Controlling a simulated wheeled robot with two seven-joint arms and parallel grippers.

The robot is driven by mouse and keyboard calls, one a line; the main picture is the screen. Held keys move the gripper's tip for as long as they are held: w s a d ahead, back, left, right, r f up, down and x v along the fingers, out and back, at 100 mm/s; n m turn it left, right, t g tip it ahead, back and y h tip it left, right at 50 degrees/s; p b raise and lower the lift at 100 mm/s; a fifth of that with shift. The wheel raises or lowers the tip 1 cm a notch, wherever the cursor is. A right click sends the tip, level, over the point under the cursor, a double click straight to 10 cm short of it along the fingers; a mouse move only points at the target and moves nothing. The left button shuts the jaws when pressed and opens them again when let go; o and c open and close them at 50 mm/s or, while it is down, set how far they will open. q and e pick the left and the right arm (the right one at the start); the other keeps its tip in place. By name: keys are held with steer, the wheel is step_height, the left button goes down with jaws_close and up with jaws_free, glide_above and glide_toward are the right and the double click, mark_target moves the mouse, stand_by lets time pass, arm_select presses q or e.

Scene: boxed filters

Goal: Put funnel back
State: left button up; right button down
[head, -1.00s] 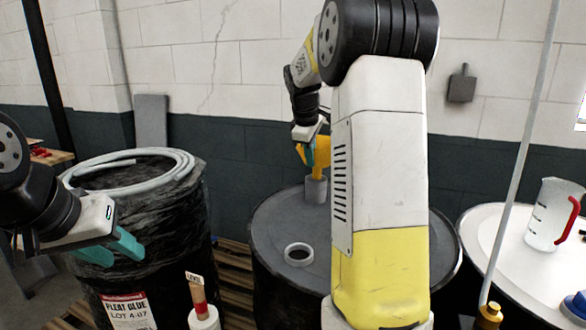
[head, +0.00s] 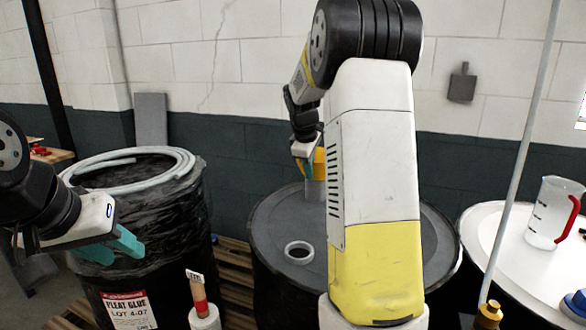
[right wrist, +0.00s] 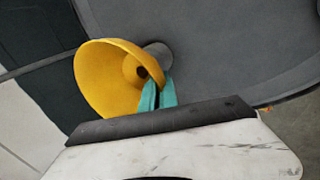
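The yellow funnel (head: 320,162) is at the back of the dark drum, its lower end at a grey cup-like holder (head: 314,191). The spout no longer shows below the cone and appears to be inside the holder. My right gripper (head: 306,169) is at the funnel's left side. In the right wrist view its teal fingers (right wrist: 159,95) are close together on the edge of the funnel (right wrist: 105,75), and the grey holder (right wrist: 159,54) shows behind. My right arm hides part of the drum. My left gripper (head: 112,248) is empty, its fingers apart, in front of the wrapped barrel.
The dark drum (head: 270,225) has an open ring-shaped port (head: 299,252) on its lid. A wrapped barrel (head: 180,230) with a coiled hose (head: 185,160) stands left. A white drum top (head: 510,265) on the right carries a measuring jug (head: 548,215). A pale pole (head: 520,150) rises nearby.

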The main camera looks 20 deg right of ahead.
steer(key=c, duration=1.6)
jaws_free()
steer(key=shift+r, duration=0.15)
steer(key=shift+r, duration=0.3)
steer(key=v, duration=1.1)
steer(key=s+a+f+m+y, duration=0.1)
steer(key=s+a+f+m, duration=0.1)
steer(key=s, duration=0.7)
steer(key=s+a+f+m+t+y, duration=0.1)
steer(key=s+a+m, duration=0.3)
steer(key=s, duration=0.5)
steer(key=s+a+f+m+t+y, duration=0.1)
steer(key=s+a+f+m+y, duration=0.2)
steer(key=s+a, duration=0.3)
steer(key=shift+s+a+f, duration=0.1)
steer(key=shift+s+f, duration=0.1)
steer(key=shift+s, duration=0.7)
steer(key=shift+s+f, duration=0.2)
steer(key=shift+s, duration=0.75)
